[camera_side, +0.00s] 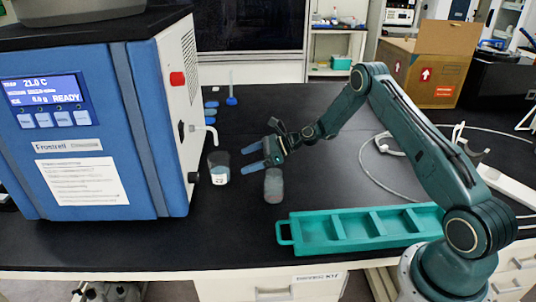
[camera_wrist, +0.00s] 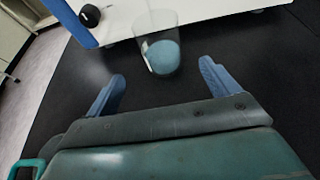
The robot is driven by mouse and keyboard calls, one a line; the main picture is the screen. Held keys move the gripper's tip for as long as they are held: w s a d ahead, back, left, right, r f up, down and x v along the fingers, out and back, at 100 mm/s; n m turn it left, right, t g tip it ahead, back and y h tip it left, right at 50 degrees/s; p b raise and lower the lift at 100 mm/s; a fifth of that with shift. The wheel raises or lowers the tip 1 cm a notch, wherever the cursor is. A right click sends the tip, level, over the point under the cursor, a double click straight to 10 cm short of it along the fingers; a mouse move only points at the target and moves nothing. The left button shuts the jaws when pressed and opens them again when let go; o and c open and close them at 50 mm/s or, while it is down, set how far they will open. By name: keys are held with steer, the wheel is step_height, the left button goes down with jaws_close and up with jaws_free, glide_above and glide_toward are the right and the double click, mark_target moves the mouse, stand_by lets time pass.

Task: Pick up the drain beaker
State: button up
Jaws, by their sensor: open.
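The drain beaker (camera_side: 219,168) is a clear cup with a white label, upright on the black bench beside the dryer's right side, below its drain spout (camera_side: 206,131). In the wrist view the beaker (camera_wrist: 160,52) is ahead of the fingers, with blue-grey content in its bottom. My gripper (camera_side: 252,157) is open and empty, its two blue fingers pointing left toward the beaker from its right. In the wrist view the fingers of my gripper (camera_wrist: 160,85) are spread wide, with the beaker beyond the tips and roughly between their lines.
A grey cylindrical container (camera_side: 273,186) stands just below my gripper in the side view. A teal compartment tray (camera_side: 285,232) lies at the front. The blue and white freeze dryer (camera_side: 130,130) stands left of the beaker. A white cable (camera_side: 372,178) lies right. Open bench lies behind my gripper.

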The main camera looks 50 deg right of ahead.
mark_target(219, 160)
steer(key=shift+x, duration=2.95)
steer(key=shift+f, duration=0.1)
steer(key=shift+x, duration=2.55)
steer(key=shift+d, duration=0.1)
steer(key=shift+w, duration=0.1)
steer(key=c, duration=1.2)
steer(key=shift+r, duration=0.35)
steer(key=shift+r, duration=1.35)
steer(key=shift+d+r, duration=0.15)
steer(key=shift+s+d, duration=6.1)
steer(key=shift+s, duration=0.15)
